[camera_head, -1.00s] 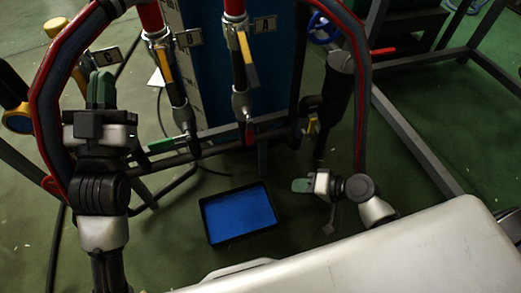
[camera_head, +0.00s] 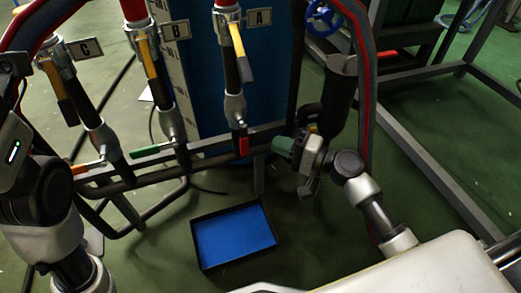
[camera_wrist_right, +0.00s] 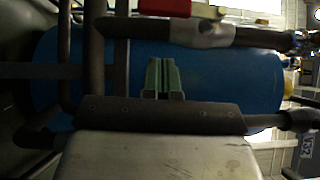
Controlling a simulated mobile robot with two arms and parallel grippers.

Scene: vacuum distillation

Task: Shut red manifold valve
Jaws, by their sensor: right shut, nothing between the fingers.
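The red manifold valve handle (camera_head: 243,145) sits on the low horizontal manifold pipe below label A. It looks short in the head view and appears to stand crosswise to the pipe. A red part, likely this handle, is cut off by the top edge of the right wrist view (camera_wrist_right: 165,7). My right gripper (camera_head: 283,146) is just right of the handle with a visible gap, around pipe height. Its green fingers are closed together and empty, also in the right wrist view (camera_wrist_right: 162,78). My left arm shows at the left edge, but its gripper is out of frame.
A green handle (camera_head: 145,152) and an orange handle (camera_head: 80,168) sit further left on the manifold. Yellow-levered valves (camera_head: 237,45) hang above. A blue tray (camera_head: 234,236) lies on the floor below. A dark cylinder (camera_head: 338,95) stands behind my right gripper.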

